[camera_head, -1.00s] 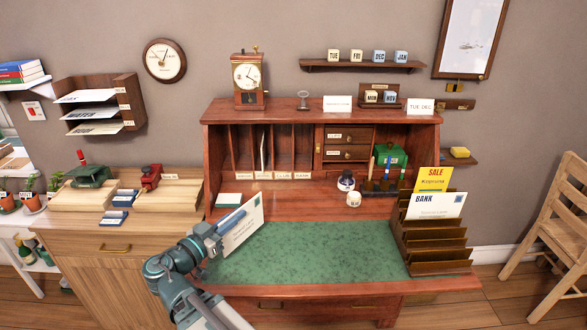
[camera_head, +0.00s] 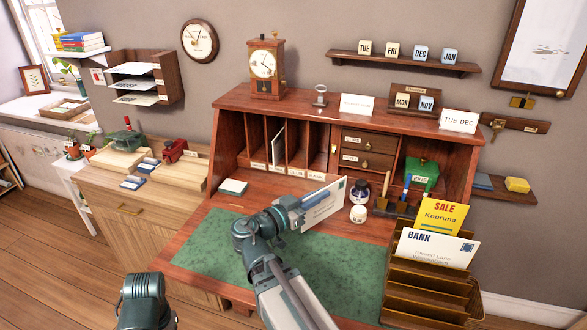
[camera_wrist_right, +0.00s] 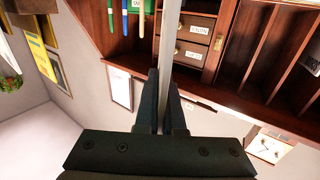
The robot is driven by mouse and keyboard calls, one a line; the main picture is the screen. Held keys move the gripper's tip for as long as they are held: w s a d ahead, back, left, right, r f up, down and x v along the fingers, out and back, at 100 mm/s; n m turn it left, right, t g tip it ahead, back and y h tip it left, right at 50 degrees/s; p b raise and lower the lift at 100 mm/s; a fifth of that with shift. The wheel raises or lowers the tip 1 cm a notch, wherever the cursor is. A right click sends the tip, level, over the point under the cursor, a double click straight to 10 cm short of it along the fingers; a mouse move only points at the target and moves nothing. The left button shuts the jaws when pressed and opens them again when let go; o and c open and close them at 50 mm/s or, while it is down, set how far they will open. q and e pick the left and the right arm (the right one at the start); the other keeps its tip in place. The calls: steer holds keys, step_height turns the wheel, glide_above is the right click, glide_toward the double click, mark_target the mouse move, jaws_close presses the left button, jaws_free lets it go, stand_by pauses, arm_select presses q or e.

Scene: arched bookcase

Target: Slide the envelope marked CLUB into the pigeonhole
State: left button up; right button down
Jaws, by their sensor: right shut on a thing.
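My right gripper (camera_head: 300,207) is shut on a white envelope (camera_head: 325,204) and holds it above the desk, in front of the inkwells. Its writing is too small to read, so I cannot tell whether it is marked CLUB. The right wrist view shows the envelope (camera_wrist_right: 169,50) edge-on between the fingers (camera_wrist_right: 165,100). One holds an upright pale envelope (camera_head: 278,145). My left gripper is out of view.
The green desk mat (camera_head: 225,245) is mostly clear. Two inkwells (camera_head: 359,192) and a pen holder (camera_head: 388,208) stand close right of the envelope. A stepped letter rack (camera_head: 420,300) holds SALE and BANK mail at the right. Small drawers (camera_head: 368,152) sit right of the pigeonholes.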

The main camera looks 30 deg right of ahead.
steer(key=w+a+f+n+t+y+b, duration=0.1)
steer(key=w+n+t+y, duration=0.3)
steer(key=w+t, duration=0.5)
steer(key=w+n, duration=0.2)
steer(key=w, duration=0.6)
steer(key=shift+w+a+n, duration=0.2)
steer(key=shift+a+n, duration=0.1)
steer(key=shift+a, duration=0.05)
steer(key=shift+f, duration=0.1)
steer(key=shift+x, duration=2.85)
steer(key=x, duration=1.1)
stand_by(1.9)
